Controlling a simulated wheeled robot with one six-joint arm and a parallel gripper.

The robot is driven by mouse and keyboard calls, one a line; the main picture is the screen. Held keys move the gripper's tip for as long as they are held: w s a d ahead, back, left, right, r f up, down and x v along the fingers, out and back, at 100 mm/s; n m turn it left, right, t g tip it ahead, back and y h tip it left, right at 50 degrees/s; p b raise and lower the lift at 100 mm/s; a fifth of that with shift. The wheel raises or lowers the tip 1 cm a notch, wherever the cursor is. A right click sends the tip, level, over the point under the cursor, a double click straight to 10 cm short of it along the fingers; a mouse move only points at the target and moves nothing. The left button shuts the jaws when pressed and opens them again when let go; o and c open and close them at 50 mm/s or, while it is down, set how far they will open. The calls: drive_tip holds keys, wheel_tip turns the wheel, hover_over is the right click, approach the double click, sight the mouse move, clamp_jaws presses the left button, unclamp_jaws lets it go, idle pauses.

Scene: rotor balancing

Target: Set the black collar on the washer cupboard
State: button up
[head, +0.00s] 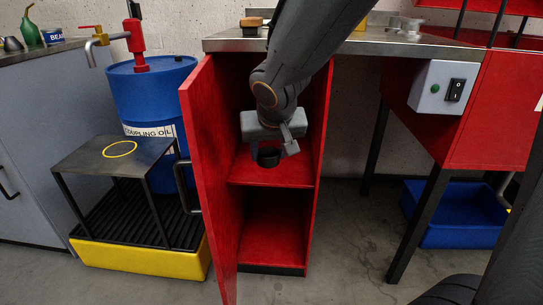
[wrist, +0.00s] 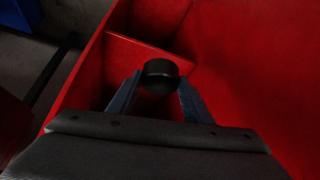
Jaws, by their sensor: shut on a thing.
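My gripper (head: 268,143) is shut on the black collar (head: 267,158), a short dark ring. It holds the collar between its fingertips inside the open red cupboard (head: 322,110), in front of the upper compartment. The collar appears over the red middle shelf (head: 280,176); a gap to the shelf is hard to judge. In the wrist view the collar (wrist: 160,70) sits between the two finger ends, with red panels around it. The cupboard's door (head: 212,170) stands open on the left. No label on the cupboard is readable.
A steel worktop (head: 375,46) lies above the cupboard. A black stand (head: 95,160) with a yellow ring and a blue oil drum (head: 155,95) are left of the door. A blue bin (head: 450,225) is under the red machine at right. The lower compartment looks empty.

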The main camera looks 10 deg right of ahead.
wheel_tip(320, 180, down, 6)
drive_tip(key=b, duration=0.4)
drive_tip(key=w+d, duration=0.1)
drive_tip(key=w, duration=0.5)
drive_tip(key=w+d+f+p, duration=0.1)
drive_tip(key=w+d, duration=0.1)
drive_tip(key=w, duration=0.4)
drive_tip(key=w+d+f, duration=0.1)
drive_tip(key=w+d, duration=0.1)
drive_tip(key=w, duration=0.4)
drive_tip(key=shift+w+d+f, duration=0.1)
drive_tip(key=shift+w+d, duration=0.1)
wheel_tip(320, 180, down, 5)
drive_tip(key=b, duration=0.2)
drive_tip(key=shift+b, duration=0.3)
drive_tip(key=shift+w+f, duration=0.1)
drive_tip(key=shift+w, duration=0.1)
drive_tip(key=shift+f+b, duration=0.15)
drive_tip(key=shift+b, duration=0.2)
drive_tip(key=o, duration=1.5)
drive_tip(key=shift+c, duration=0.2)
